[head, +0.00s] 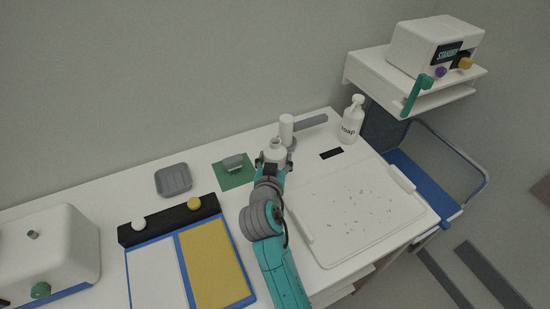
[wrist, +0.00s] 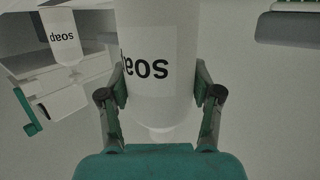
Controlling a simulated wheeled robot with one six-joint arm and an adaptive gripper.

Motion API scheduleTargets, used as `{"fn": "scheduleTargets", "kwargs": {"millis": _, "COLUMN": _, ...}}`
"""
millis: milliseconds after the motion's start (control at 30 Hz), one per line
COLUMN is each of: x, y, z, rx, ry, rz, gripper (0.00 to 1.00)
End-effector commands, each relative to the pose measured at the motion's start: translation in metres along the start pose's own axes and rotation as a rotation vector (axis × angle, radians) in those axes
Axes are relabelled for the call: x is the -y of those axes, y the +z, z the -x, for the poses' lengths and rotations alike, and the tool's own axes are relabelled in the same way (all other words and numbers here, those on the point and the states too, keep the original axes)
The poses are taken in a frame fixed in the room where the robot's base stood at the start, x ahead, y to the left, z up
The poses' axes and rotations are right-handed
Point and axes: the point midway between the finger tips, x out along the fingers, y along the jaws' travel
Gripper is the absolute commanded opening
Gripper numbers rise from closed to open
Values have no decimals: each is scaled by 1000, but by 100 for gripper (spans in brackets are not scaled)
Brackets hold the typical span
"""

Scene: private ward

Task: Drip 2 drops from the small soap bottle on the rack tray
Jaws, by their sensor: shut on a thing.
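My gripper (wrist: 160,85) is shut on a white soap bottle (wrist: 172,108), with one finger on each side of its body. Its label looks inverted in the wrist view, as does that of a second soap bottle (wrist: 65,45). In the head view this second bottle (head: 351,125) stands upright at the counter's back right. A grey ribbed tray (head: 173,179) lies left of my wrist, and a large white tray (head: 325,253) with small specks lies to the right. I cannot tell which is the rack tray.
A green mat (head: 232,181) with a small grey block lies left of my wrist. A blue-edged board (head: 214,268) and white box (head: 62,250) are further left. A wall shelf (head: 370,66) carries a white device (head: 415,45). A blue cart (head: 430,184) stands right of the counter.

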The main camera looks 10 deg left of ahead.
Motion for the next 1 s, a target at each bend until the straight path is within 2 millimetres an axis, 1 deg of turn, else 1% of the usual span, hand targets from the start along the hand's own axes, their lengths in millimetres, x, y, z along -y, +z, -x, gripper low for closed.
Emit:
{"fn": "scheduleTargets", "kwargs": {"millis": 333, "x": 0, "y": 7, "z": -2, "rx": -1, "ry": 0, "rz": 0, "gripper": 1}}
{"fn": "scheduleTargets", "kwargs": {"millis": 467, "x": 0, "y": 7, "z": -2, "rx": -1, "ry": 0, "rz": -1, "gripper": 1}}
{"fn": "scheduleTargets", "kwargs": {"millis": 500, "x": 0, "y": 7, "z": -2, "rx": -1, "ry": 0, "rz": -1, "gripper": 66}}
{"fn": "scheduleTargets", "kwargs": {"millis": 567, "x": 0, "y": 6, "z": -2, "rx": -1, "ry": 0, "rz": -1, "gripper": 81}}
{"fn": "scheduleTargets", "kwargs": {"millis": 600, "x": 0, "y": 7, "z": -2, "rx": -1, "ry": 0, "rz": -1, "gripper": 91}}
{"fn": "scheduleTargets", "kwargs": {"millis": 633, "x": 0, "y": 7, "z": -2, "rx": -1, "ry": 0, "rz": -1, "gripper": 93}}
{"fn": "scheduleTargets", "kwargs": {"millis": 1000, "x": 0, "y": 8, "z": 1, "rx": 0, "ry": 0, "rz": 0, "gripper": 93}}
